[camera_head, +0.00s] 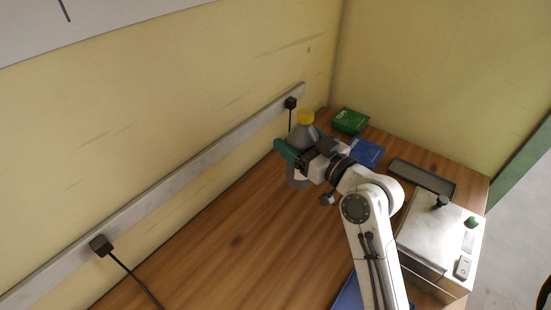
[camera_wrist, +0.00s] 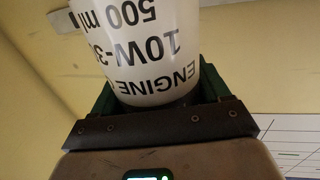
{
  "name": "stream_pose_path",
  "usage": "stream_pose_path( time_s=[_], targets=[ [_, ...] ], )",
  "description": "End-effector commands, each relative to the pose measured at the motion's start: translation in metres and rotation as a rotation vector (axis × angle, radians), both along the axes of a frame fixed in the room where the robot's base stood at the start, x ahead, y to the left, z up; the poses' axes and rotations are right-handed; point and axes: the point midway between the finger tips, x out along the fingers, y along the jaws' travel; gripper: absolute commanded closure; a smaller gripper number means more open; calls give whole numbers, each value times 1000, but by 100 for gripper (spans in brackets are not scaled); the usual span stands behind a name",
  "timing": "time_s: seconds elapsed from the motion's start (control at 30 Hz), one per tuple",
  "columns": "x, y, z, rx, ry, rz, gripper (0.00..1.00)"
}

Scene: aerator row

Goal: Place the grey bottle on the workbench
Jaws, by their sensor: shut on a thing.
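The grey bottle (camera_head: 303,136) with a yellow cap is upright at the far end of the wooden workbench (camera_head: 225,245), near the wall. My gripper (camera_head: 291,154) is shut around its body, with a green finger on each side. The bottle's base shows below the fingers, over the wood; I cannot tell whether it touches the surface. In the wrist view the pale bottle (camera_wrist: 145,55) fills the middle between the green fingers (camera_wrist: 160,92), its black lettering upside down. Its cap is out of that view.
A green box (camera_head: 350,121) and a blue packet (camera_head: 367,152) lie behind and right of the bottle. A dark tray (camera_head: 422,178) and a metal box with knobs (camera_head: 433,236) are at right. A wall rail (camera_head: 180,184) holds plugs. The bench's left front is clear except for a cord (camera_head: 135,280).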

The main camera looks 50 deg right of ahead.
Motion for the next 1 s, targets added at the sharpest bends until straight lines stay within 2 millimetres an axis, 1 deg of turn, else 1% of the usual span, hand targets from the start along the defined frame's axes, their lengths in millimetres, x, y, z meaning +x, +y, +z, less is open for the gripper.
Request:
stream_pose_path(
  time_s=[0.03,0.1,0.2,0.3,0.4,0.67,0.7,0.83,1.0],
  targets=[
    [10,-2,2,0,-3,0,76],
    [25,-5,-4,-1,-2,1,76],
    [39,-8,-25,-1,0,-1,76],
    [52,-11,-41,0,-2,-1,76],
    [61,-12,-52,-1,-3,-1,76],
    [74,-15,-69,-1,-2,-1,76],
    [73,-14,-77,0,-1,0,76],
    [73,-14,-93,-1,-3,-1,76],
    [73,-14,-98,-3,-5,-1,76]
  ],
)
